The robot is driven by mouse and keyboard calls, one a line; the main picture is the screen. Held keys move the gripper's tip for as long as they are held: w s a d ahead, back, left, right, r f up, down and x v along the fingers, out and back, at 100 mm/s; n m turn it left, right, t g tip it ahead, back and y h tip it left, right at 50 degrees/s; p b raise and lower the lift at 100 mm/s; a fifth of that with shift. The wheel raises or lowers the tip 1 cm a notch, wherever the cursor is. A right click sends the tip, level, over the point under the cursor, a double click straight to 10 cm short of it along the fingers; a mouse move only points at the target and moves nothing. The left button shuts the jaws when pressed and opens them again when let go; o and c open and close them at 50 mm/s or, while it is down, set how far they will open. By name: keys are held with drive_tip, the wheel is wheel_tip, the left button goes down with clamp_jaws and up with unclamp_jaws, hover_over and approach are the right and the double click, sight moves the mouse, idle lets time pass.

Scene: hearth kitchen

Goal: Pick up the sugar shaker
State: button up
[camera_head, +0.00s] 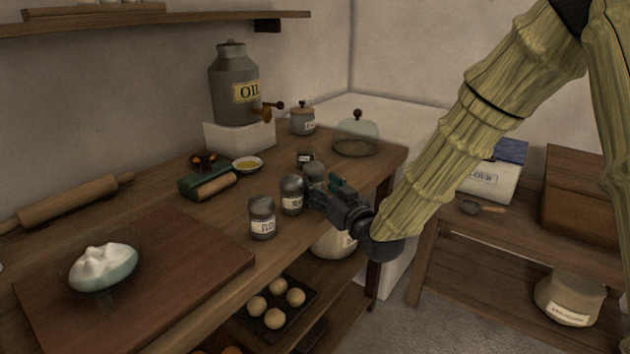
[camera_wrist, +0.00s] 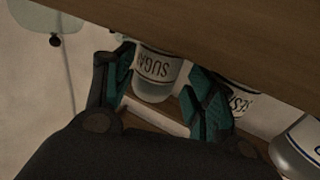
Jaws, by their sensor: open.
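The sugar shaker (camera_head: 314,173) is a grey-topped jar near the table's front edge, partly hidden behind my gripper in the head view. In the wrist view the sugar shaker (camera_wrist: 155,72) appears upside down, with its SUGAR label readable. My gripper (camera_head: 328,192) is level with the shakers at the table edge. In the wrist view my gripper (camera_wrist: 162,80) is open, with one teal-padded finger on each side of the sugar shaker. I cannot tell whether either finger touches it.
A second shaker (camera_head: 292,196) stands close to the left of the sugar shaker, near my finger. A third shaker (camera_head: 262,218) stands further left.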

sight(320, 185)
drive_tip(key=shift+x, duration=2.15)
drive_tip(key=shift+f, duration=0.1)
drive_tip(key=c, duration=0.8)
drive_tip(key=shift+o, duration=0.2)
drive_tip(key=shift+d, duration=0.1)
